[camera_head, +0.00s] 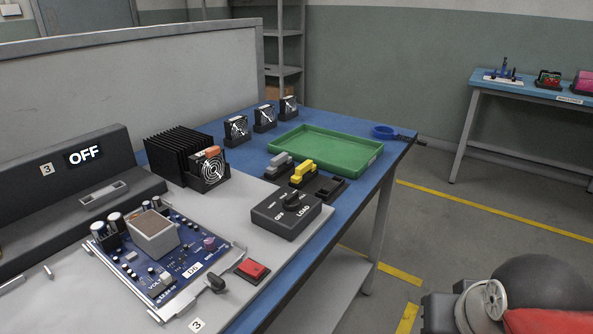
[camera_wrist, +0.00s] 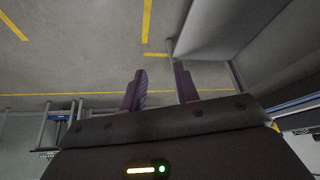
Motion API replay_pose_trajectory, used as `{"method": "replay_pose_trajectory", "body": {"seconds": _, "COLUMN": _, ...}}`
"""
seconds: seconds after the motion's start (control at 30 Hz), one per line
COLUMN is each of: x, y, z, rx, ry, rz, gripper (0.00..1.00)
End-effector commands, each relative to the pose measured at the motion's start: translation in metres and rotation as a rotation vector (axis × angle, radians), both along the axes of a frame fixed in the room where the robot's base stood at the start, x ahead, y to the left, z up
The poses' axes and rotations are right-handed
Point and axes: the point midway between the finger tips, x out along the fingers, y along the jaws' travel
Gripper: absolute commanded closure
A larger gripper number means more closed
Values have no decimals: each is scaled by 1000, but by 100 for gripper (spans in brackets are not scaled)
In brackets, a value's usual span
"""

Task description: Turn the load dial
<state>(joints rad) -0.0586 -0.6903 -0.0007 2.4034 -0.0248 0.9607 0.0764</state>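The load dial (camera_head: 292,202) is a dark knob on top of a dark grey box (camera_head: 286,221) marked OFF and LOAD. The box stands near the right edge of the grey mat on the blue bench. The exact setting of the knob is too small to read. My gripper (camera_wrist: 160,85) shows only in the wrist view, with two purple fingers apart and nothing between them. It faces the grey floor with yellow lines, away from the dial. The head view shows part of my arm at the lower right, clear of the bench.
A circuit board (camera_head: 160,255), a red button (camera_head: 252,268) and a black heat sink (camera_head: 178,153) surround the box. Yellow (camera_head: 303,172) and grey connectors stand behind it. A green tray (camera_head: 325,148) and several fans are farther back. A display (camera_head: 84,155) reads OFF. Floor right of the bench is open.

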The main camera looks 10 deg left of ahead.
Motion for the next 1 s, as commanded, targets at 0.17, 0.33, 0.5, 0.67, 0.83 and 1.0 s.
{"method": "replay_pose_trajectory", "body": {"seconds": 0.17, "x": 50, "y": 45, "z": 62, "rx": 9, "ry": 62, "rz": -23, "gripper": 69}}
{"method": "replay_pose_trajectory", "body": {"seconds": 0.33, "x": 93, "y": 116, "z": 122, "rx": -2, "ry": 106, "rz": -113, "gripper": 69}}
{"method": "replay_pose_trajectory", "body": {"seconds": 0.5, "x": 109, "y": 195, "z": 162, "rx": -11, "ry": 106, "rz": -232, "gripper": 69}}
{"method": "replay_pose_trajectory", "body": {"seconds": 0.67, "x": 105, "y": 247, "z": 180, "rx": -5, "ry": 88, "rz": -328, "gripper": 69}}
{"method": "replay_pose_trajectory", "body": {"seconds": 0.83, "x": 100, "y": 269, "z": 185, "rx": 1, "ry": 78, "rz": -380, "gripper": 69}}
{"method": "replay_pose_trajectory", "body": {"seconds": 1.0, "x": 105, "y": 268, "z": 168, "rx": 1, "ry": 77, "rz": -390, "gripper": 69}}
